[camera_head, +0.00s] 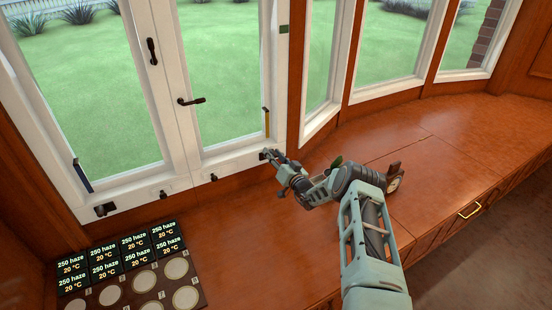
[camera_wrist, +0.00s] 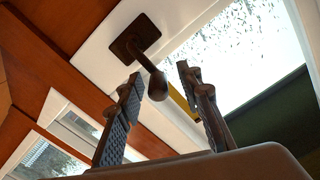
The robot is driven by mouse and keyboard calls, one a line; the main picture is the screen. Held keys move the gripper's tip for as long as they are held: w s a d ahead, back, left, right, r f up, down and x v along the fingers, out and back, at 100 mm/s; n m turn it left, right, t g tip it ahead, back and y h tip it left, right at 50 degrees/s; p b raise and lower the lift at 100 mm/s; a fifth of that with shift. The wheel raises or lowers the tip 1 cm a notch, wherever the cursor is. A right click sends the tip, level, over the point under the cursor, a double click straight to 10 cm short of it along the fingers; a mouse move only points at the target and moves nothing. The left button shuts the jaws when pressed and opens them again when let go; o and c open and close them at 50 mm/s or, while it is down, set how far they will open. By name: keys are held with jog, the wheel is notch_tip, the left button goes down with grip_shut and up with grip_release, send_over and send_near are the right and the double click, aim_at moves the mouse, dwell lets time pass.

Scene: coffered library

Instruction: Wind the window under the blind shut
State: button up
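The white-framed window (camera_head: 215,72) with a yellow strip (camera_head: 266,122) at its lower right stands above the wooden counter. Its dark winder sits on the sill at the lower right corner, mostly hidden behind my gripper (camera_head: 270,156). In the wrist view the winder shows as a square dark plate (camera_wrist: 135,38) with an arm ending in a rounded knob (camera_wrist: 157,87). My gripper (camera_wrist: 158,78) is open, with one finger on each side of the knob. I cannot tell whether either finger touches it. No blind is clearly visible.
Another window (camera_head: 85,90) with a blue strip (camera_head: 82,175) is to the left, with a dark fitting (camera_head: 104,209) below it. A panel of haze and temperature displays (camera_head: 120,255) with round pads lies on the counter. A small brown object (camera_head: 394,177) stands right of my arm.

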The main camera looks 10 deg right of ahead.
jog(key=v, duration=1.2)
jog(key=shift+r, duration=0.1)
